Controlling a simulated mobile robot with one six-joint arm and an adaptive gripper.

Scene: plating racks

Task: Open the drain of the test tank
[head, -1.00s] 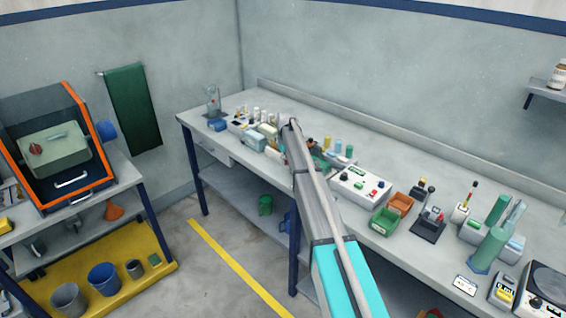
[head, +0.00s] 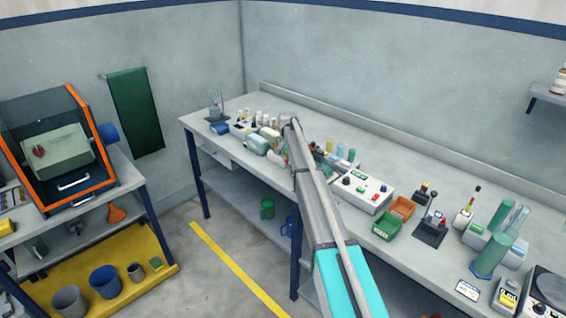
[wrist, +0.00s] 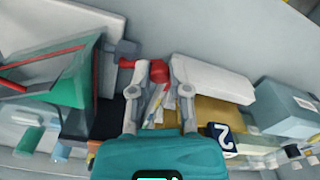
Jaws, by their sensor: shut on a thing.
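In the wrist view, a red handle (wrist: 158,71) sits between the fingertips of my gripper (wrist: 157,80), and the jaws are shut on it. It appears to be the drain handle of the test tank. A green, clear-walled tank (wrist: 62,82) with a red line along its rim stands to the left of the gripper. A grey block (wrist: 126,47) with a red end lies between tank and handle. Whether the drain is open cannot be told. In the head view, my arm hides the gripper and most of the tank.
In the wrist view, a white block (wrist: 215,80), a label marked 2 (wrist: 221,137) and a blue-grey box (wrist: 287,108) are close on the right. In the head view, the bench (head: 232,118) is crowded; a white control box (head: 360,190) and green bin (head: 386,224) stand right of my arm.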

